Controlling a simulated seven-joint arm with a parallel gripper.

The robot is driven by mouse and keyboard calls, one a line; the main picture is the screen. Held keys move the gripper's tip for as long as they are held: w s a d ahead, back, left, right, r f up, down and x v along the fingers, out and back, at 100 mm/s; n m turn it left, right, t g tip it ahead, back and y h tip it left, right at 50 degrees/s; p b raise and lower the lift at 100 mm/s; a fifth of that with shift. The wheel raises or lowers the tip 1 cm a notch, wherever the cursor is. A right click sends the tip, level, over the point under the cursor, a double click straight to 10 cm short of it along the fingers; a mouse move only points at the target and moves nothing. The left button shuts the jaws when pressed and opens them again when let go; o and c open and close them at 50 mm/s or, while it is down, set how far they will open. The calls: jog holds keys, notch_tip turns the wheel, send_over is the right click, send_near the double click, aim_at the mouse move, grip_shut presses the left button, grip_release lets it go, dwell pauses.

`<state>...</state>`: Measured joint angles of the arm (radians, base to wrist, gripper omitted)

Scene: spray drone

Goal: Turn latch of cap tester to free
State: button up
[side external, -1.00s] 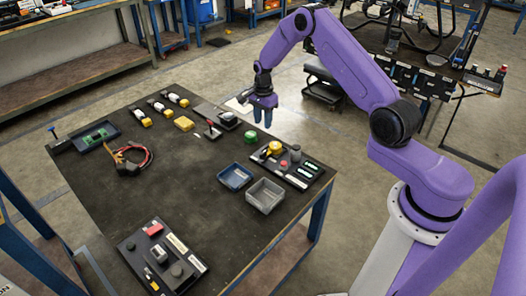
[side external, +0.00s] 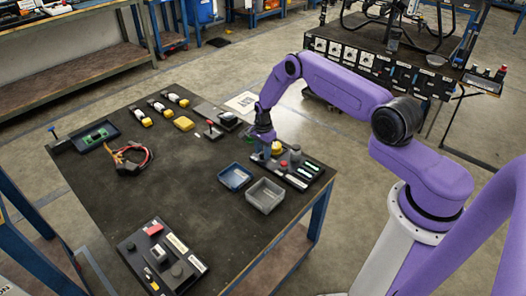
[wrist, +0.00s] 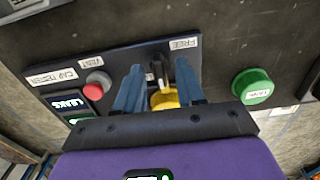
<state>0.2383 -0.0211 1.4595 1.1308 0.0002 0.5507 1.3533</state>
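The cap tester is a dark panel (wrist: 60,98) at the right end of the table, labelled CAP TESTER, with a FREE label (wrist: 184,43) near one end. Its latch, a small dark lever (wrist: 157,70) with a pale stripe, stands by a yellow cap (wrist: 165,99), which also shows in the side view (side external: 277,148). My gripper (wrist: 158,68) is open, with its two blue fingers on either side of the latch and yellow cap. Gaps show beside the lever; I cannot tell whether either finger touches it. My gripper hides part of the tester in the side view.
A red button (wrist: 98,83) and a lit LEAKS indicator (wrist: 68,102) lie left of the fingers in the wrist view. A green cap (wrist: 252,86) stands to the right. Blue (side external: 235,177) and grey (side external: 265,195) trays sit in front of the tester. The table's middle is clear.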

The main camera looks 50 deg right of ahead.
jog(key=shift+f, duration=0.2)
grip_shut()
